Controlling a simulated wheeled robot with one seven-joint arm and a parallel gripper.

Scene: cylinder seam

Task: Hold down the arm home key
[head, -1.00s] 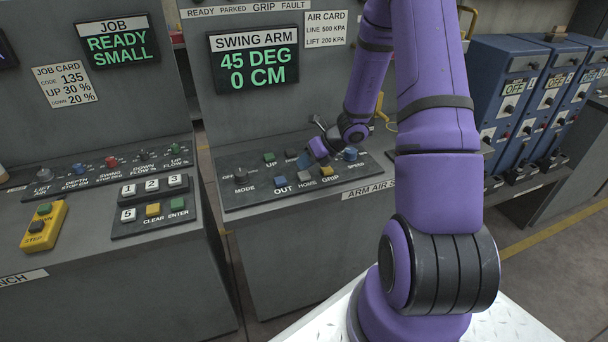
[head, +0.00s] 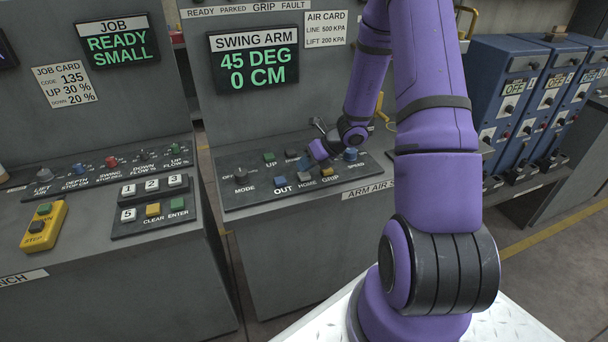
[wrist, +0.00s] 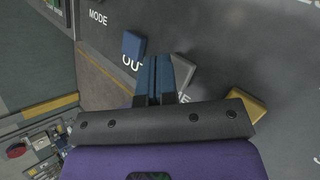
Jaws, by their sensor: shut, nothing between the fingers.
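The grey HOME key (head: 304,177) sits on the sloped swing arm panel between the blue OUT key (head: 280,181) and the yellow GRIP key (head: 327,172). In the wrist view the HOME key (wrist: 183,72) shows just right of my gripper (wrist: 156,60), partly hidden by its fingers. The fingers are blue, closed together and empty. Their tips are at or just over the HOME key; I cannot tell whether they touch it. In the head view my gripper (head: 304,162) is small, mostly behind my wrist. The swing arm display (head: 253,60) reads 45 DEG, 0 CM.
The blue OUT key (wrist: 132,44) and yellow GRIP key (wrist: 247,106) flank the fingers closely in the wrist view. A MODE knob (head: 241,173), a green UP key (head: 269,157) and a blue SPEED knob (head: 351,154) are on the same panel.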

